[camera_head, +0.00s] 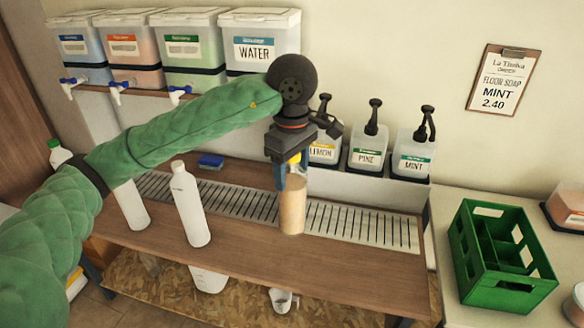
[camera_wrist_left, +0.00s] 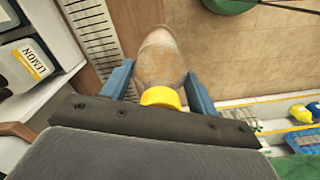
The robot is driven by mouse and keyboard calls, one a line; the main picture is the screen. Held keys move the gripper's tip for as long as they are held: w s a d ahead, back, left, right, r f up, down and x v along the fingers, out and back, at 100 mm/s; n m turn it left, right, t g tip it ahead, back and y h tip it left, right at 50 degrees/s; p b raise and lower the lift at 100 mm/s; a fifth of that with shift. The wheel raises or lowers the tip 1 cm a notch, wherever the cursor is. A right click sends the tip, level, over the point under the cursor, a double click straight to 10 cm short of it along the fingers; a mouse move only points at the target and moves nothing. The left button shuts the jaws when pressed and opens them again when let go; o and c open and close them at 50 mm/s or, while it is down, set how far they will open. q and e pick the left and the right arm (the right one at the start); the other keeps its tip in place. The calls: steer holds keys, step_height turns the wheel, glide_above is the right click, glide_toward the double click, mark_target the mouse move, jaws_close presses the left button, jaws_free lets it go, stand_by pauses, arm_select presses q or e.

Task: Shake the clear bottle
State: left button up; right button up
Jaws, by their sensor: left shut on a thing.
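The clear bottle (camera_head: 292,210) holds a tan liquid, has a yellow cap and is upright over the slotted drip grate on the wooden counter. Whether its base touches the grate is hard to tell. My left gripper (camera_head: 290,178) points down from above and is shut on the bottle near its neck. In the left wrist view the bottle (camera_wrist_left: 158,55) lies between the two blue fingers of my left gripper (camera_wrist_left: 158,85), with the yellow cap closest to the camera. My right gripper is not in view.
White bottles (camera_head: 190,205) stand left on the wooden counter (camera_head: 330,275). Pump dispensers labelled lemon, pine and mint (camera_head: 411,155) stand behind the grate (camera_head: 350,224). Drums with taps, one labelled water (camera_head: 258,45), line the back shelf. A green crate (camera_head: 500,262) is at right.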

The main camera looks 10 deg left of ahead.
arm_select(q)
step_height(320, 180, down, 4)
steer(key=shift+a+f, duration=0.1)
steer(key=shift+w+a+f, duration=0.1)
steer(key=shift+w+f, duration=0.05)
steer(key=shift+w, duration=0.05)
steer(key=shift+r, duration=3.4)
steer(key=shift+s+d+r, duration=0.15)
steer(key=shift+s+d, duration=0.05)
steer(key=shift+d, duration=0.05)
steer(key=f, duration=0.7)
steer(key=shift+w+a+f, duration=0.15)
steer(key=shift+a+f, duration=0.05)
steer(key=shift+a, duration=0.05)
step_height(320, 180, up, 7)
steer(key=shift+d+r, duration=0.15)
steer(key=shift+r, duration=0.05)
steer(key=shift+d+f, duration=0.1)
steer(key=shift+f, duration=0.1)
steer(key=f, duration=0.7)
steer(key=shift+a, duration=0.25)
steer(key=shift+d+r, duration=0.2)
steer(key=shift+a, duration=0.1)
